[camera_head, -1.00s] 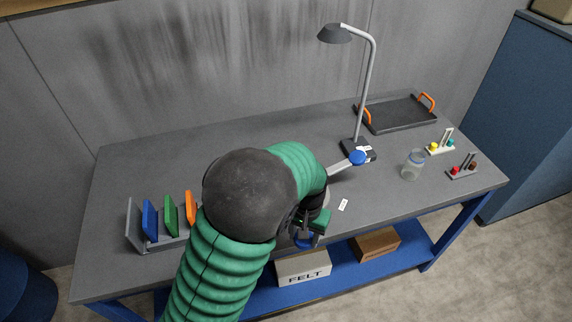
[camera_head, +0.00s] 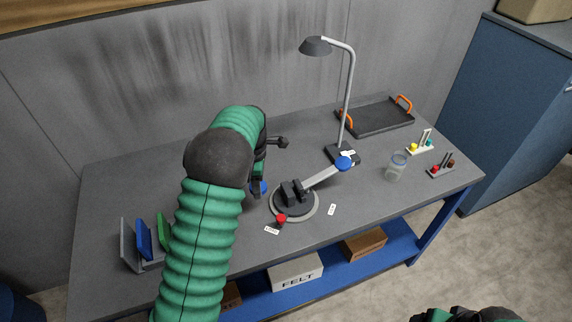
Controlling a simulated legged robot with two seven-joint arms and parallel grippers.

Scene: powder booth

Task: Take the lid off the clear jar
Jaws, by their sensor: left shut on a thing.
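I cannot tell whether the jar is covered. My left gripper (camera_head: 259,182) points down over the middle of the table, left of the round-based device and well away from the jar. It is shut on a small blue round piece (camera_head: 260,188), mostly hidden by the gripper; I cannot tell whether this is a lid. My right gripper does not show; only a dark and green part of my right arm is at the bottom right edge.
A round-based device (camera_head: 312,208) with a blue-ended lever and red knob sits mid-table. Behind it stands a lamp (camera_head: 347,95). A tray (camera_head: 377,117) and small peg racks (camera_head: 420,149) are near the jar. A panel rack (camera_head: 127,248) is at left.

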